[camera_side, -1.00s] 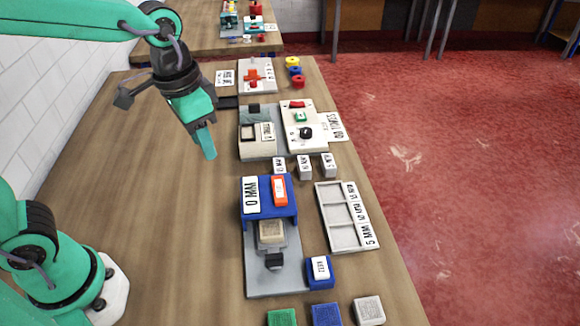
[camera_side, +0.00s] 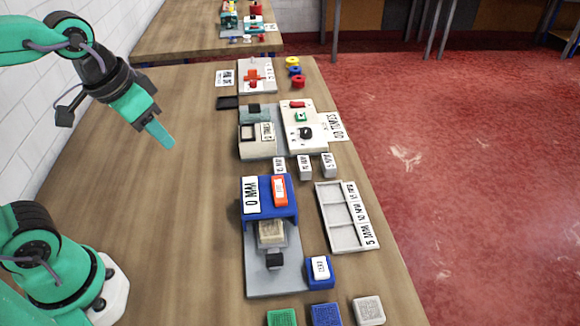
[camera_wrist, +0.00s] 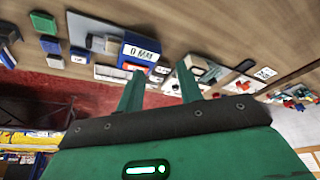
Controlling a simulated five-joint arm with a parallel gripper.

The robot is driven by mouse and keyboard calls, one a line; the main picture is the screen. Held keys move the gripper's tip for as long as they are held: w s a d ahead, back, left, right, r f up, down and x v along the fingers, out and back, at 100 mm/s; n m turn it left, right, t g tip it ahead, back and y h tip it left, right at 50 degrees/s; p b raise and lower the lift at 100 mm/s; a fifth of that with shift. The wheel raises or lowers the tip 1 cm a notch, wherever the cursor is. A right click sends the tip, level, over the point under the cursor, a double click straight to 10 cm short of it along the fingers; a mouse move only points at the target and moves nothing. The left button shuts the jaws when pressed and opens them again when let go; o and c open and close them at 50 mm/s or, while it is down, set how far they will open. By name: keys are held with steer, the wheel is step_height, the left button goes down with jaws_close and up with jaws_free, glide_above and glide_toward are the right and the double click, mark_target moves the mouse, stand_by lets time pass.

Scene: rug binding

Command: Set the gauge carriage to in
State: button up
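The gauge is a blue housing (camera_side: 288,209) on a grey base plate (camera_side: 262,284), with a white "0 MM" display (camera_side: 251,195) and an orange-red switch (camera_side: 280,191). Its carriage looks to be the beige block (camera_side: 271,233) on the plate in front of the housing, with a black knob (camera_side: 275,260) on the near side. My gripper (camera_side: 165,141) is in the air left of the gauge, touching nothing. In the wrist view my gripper (camera_wrist: 158,92) shows two fingers apart with nothing between them. The "0 MM" display also shows there (camera_wrist: 141,53).
A grey three-slot tray (camera_side: 343,239) and a blue block marked zero (camera_side: 320,271) stand right of the gauge. Small white blocks (camera_side: 304,167) and a second device (camera_side: 257,142) stand behind it. Coloured blocks (camera_side: 326,315) line the front. The table's left side is clear.

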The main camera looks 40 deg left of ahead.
steer(key=shift+s+a, duration=0.35)
steer(key=shift+a, duration=0.05)
stand_by(0.4)
steer(key=m+g+y, duration=0.3)
steer(key=m+g, duration=0.5)
glide_toward(276, 256)
steer(key=shift+s+d+f, duration=0.1)
steer(key=shift+s+f, duration=0.35)
steer(key=shift+f, duration=0.25)
steer(key=shift+f, duration=0.1)
steer(key=shift+a+x, duration=0.15)
steer(key=shift+x, duration=1.75)
steer(key=shift+a+x, duration=0.1)
steer(key=shift+x, duration=1.8)
